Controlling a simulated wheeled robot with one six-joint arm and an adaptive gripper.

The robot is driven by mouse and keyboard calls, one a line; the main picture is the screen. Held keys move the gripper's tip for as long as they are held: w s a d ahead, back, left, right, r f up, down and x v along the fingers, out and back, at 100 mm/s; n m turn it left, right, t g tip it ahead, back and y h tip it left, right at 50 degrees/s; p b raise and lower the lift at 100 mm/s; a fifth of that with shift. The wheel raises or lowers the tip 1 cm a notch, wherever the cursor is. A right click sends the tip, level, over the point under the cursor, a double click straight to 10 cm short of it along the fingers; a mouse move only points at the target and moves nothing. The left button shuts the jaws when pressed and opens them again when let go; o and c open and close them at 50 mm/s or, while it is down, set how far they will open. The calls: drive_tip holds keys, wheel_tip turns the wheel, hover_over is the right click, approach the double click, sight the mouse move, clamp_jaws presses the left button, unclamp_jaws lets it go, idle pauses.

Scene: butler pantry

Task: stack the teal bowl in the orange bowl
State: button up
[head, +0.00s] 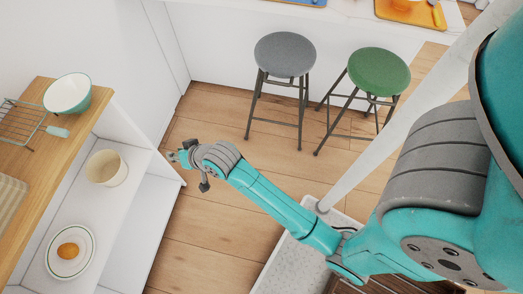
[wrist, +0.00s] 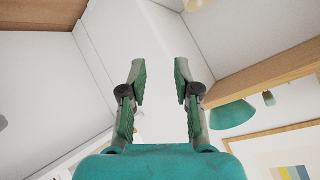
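The teal bowl (head: 68,93), white inside, stands upright on the wooden counter at the left of the head view. In the wrist view, which looks upside down, it appears at the right as a teal shape (wrist: 232,115). An orange, bowl-like thing (head: 402,4) is at the top edge of the head view, cut off by the frame. My gripper (head: 177,156) is right of the counter and shelf unit, apart from the teal bowl. In the wrist view my gripper (wrist: 160,75) has its fingers spread, with nothing between them.
An orange tray (head: 385,10) lies on the far white counter. Shelves below hold a cream bowl (head: 105,168) and a plate (head: 57,268). Grey (head: 284,54) and green (head: 379,70) stools stand before the far counter.

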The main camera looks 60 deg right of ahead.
drive_tip(key=s+f+n+t, duration=0.1)
drive_tip(key=s+f, duration=0.2)
drive_tip(key=s, duration=1)
drive_tip(key=s+r+n+t, duration=0.1)
drive_tip(key=s+r, duration=0.3)
drive_tip(key=s, duration=0.4)
drive_tip(key=s+r+n+t, duration=0.1)
drive_tip(key=s+r, duration=0.3)
drive_tip(key=s, duration=0.4)
drive_tip(key=s+r+n+t+h, duration=0.1)
drive_tip(key=s+r, duration=0.3)
drive_tip(key=s, duration=0.4)
drive_tip(key=shift+s+r+n, duration=0.15)
drive_tip(key=shift+n, duration=0.55)
drive_tip(key=shift+o, duration=0.4)
drive_tip(key=shift+s+r, duration=0.2)
drive_tip(key=shift+r, duration=0.1)
